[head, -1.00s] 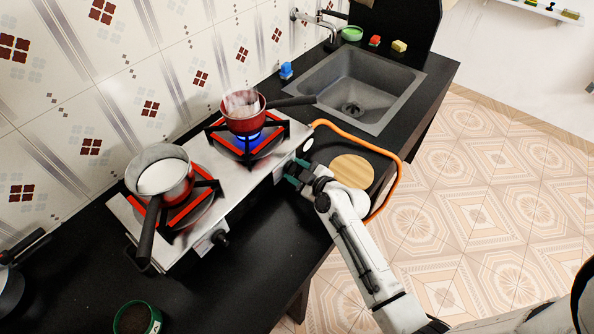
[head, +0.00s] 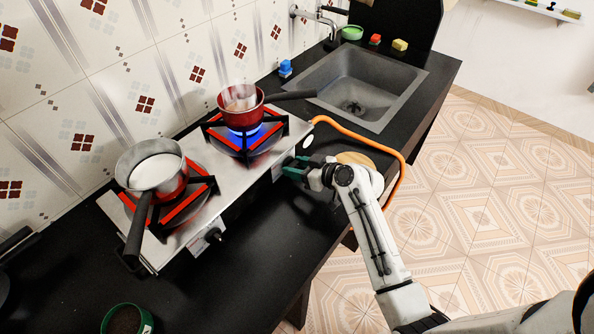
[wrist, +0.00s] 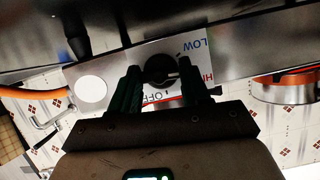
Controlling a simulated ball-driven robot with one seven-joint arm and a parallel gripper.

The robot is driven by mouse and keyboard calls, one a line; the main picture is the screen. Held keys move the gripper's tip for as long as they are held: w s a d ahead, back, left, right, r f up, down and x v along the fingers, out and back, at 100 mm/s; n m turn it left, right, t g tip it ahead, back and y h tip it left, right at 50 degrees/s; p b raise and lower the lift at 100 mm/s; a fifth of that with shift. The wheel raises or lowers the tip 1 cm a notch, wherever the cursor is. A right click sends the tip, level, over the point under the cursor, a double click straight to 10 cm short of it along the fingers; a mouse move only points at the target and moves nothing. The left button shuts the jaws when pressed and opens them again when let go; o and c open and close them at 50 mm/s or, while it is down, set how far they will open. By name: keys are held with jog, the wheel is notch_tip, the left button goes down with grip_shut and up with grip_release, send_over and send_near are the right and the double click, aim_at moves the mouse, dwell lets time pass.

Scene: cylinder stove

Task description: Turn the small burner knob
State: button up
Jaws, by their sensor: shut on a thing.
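The stove (head: 268,178) is a silver two-burner unit on the black counter. My gripper (head: 292,169) is at its front face, by the right burner with the red pan (head: 241,112). In the wrist view, the dark round knob (wrist: 158,70) sits between my gripper's two green fingers (wrist: 160,78), on a plate marked LOW, HI and OFF. My gripper is shut on this knob, which it hides in the head view. A blue flame (head: 243,130) burns under the red pan. The other knob (head: 213,235) is by the left burner.
A grey pot (head: 150,158) with white contents stands on the left burner, its handle over the front edge. An orange hose (head: 375,145) curves around a round wooden board (head: 355,159). The sink (head: 360,85) lies beyond. A green container (head: 127,319) stands front left.

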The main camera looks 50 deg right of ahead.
jog(key=m+y+b, duration=0.1)
jog(key=m+y, duration=0.1)
jog(key=m, duration=0.1)
jog(key=shift+d+f+b, duration=0.15)
jog(key=shift+b, duration=0.25)
jog(key=m+y+b, duration=0.1)
jog(key=m+y, duration=0.1)
jog(key=m, duration=0.1)
jog(key=shift+d+t, duration=0.1)
jog(key=shift+t, duration=0.2)
jog(key=m+t+y+b, duration=0.1)
jog(key=m, duration=0.3)
jog(key=shift+f+y, duration=0.15)
jog(key=shift+y, duration=0.25)
jog(key=shift+m+t+y+b, duration=0.35)
jog(key=shift+m+t, duration=0.25)
jog(key=shift+m, duration=0.8)
jog(key=o, duration=1.1)
jog(key=shift+c, duration=0.2)
jog(key=shift+s+d, duration=0.1)
